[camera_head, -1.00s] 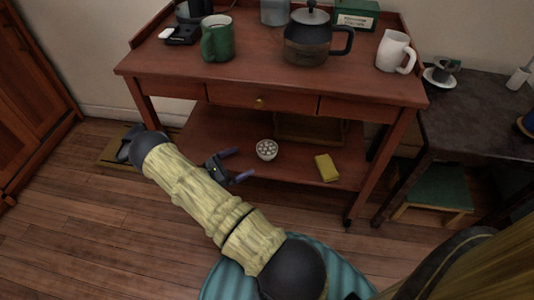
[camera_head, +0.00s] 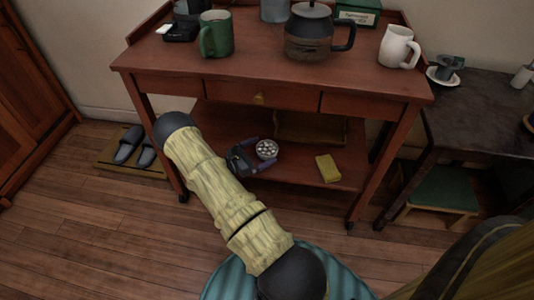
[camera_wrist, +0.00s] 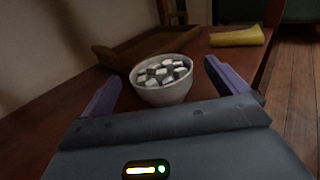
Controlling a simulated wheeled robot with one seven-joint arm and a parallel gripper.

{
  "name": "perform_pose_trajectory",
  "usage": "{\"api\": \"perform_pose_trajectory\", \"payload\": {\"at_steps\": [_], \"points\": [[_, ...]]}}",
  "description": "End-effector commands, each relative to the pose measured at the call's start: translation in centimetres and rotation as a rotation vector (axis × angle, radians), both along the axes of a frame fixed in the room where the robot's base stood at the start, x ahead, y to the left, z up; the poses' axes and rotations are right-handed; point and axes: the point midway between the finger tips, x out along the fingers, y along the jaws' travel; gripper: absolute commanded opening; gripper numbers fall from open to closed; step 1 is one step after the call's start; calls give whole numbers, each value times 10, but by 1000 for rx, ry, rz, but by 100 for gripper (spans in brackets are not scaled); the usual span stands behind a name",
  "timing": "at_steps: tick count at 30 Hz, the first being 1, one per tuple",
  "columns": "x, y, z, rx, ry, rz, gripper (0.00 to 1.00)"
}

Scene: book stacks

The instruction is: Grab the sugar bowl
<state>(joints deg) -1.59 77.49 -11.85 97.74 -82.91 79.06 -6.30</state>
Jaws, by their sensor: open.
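The sugar bowl (camera_head: 266,150) is a small round white bowl filled with white cubes. It stands upright on the lower shelf of the red-brown wooden cart. In the wrist view the bowl (camera_wrist: 163,92) shows just ahead, between the two purple fingers. My gripper (camera_head: 262,155) is open at the bowl, with one finger on its far side and one on its near side in the head view. In the wrist view my gripper (camera_wrist: 160,85) has a gap visible between each finger and the bowl. I cannot tell how far the fingertips reach along its sides.
A yellow cloth (camera_head: 328,168) lies on the lower shelf (camera_head: 295,165) to the right. A wooden tray (camera_head: 310,128) lies behind the bowl. The cart's top (camera_head: 255,62) overhangs the shelf and carries a green mug (camera_head: 216,36), a coffee pot (camera_head: 308,35) and a white mug (camera_head: 397,47).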

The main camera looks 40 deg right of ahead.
Motion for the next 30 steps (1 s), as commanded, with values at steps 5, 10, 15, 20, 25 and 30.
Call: {"api": "perform_pose_trajectory", "payload": {"at_steps": [5, 10, 15, 20, 25, 30], "points": [[-4, -26, -2, 0, 0, -3, 98], [-4, -30, 0, 0, 0, 0, 98], [-4, -30, 0, 0, 0, 0, 98], [-4, -30, 0, 0, 0, 0, 98], [-4, -30, 0, 0, 0, 0, 84], [-4, -30, 0, 0, 0, 0, 51]]}}
